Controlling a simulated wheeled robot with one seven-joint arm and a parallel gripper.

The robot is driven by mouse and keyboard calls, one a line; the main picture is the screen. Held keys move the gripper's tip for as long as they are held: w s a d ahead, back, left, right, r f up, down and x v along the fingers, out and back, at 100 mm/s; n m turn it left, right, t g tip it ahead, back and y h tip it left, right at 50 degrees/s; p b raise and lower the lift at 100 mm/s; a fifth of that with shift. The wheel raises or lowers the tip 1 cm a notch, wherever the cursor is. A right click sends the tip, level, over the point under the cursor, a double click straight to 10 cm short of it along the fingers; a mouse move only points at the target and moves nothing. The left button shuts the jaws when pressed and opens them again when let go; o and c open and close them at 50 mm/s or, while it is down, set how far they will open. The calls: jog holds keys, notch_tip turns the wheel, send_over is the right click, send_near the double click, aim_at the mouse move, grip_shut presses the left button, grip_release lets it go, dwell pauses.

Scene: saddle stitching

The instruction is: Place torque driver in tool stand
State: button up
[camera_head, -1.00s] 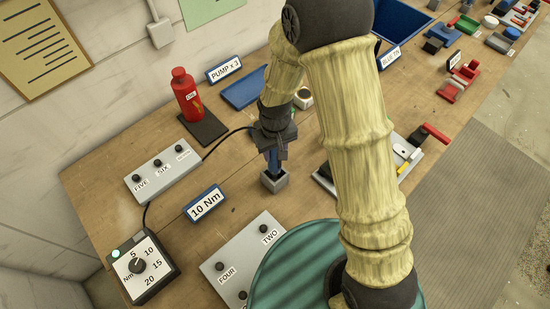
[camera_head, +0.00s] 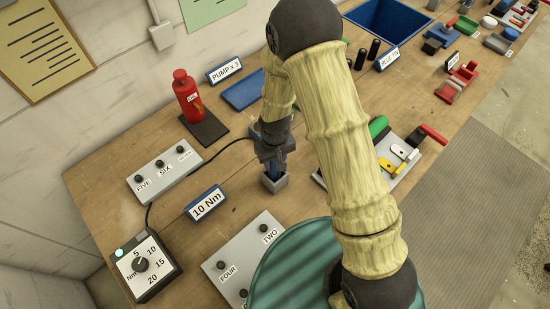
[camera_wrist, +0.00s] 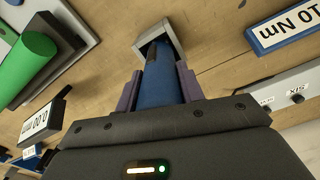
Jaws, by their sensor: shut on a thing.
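The torque driver (camera_head: 272,171) is a blue cylinder held upright or nearly so between my gripper's fingers. My gripper (camera_head: 271,157) is shut on it, just above the small grey square tool stand (camera_head: 275,186). In the wrist view, the purple-grey fingers (camera_wrist: 161,85) clasp both sides of the driver (camera_wrist: 158,87). The driver's far end reaches into the dark opening of the stand (camera_wrist: 177,41). How deep it sits is hidden, and I cannot tell whether it touches the bottom.
A "10 Nm" sign (camera_head: 206,203) stands left of the stand. Button panels (camera_head: 165,175) and a red bottle (camera_head: 187,96) are also to the left. A fixture plate (camera_head: 405,165) lies to the right.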

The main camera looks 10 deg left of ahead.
jog(key=shift+f, duration=0.1)
jog(key=o, duration=1.1)
jog(key=shift+r+b, duration=2.3)
jog(key=shift+r, duration=3.85)
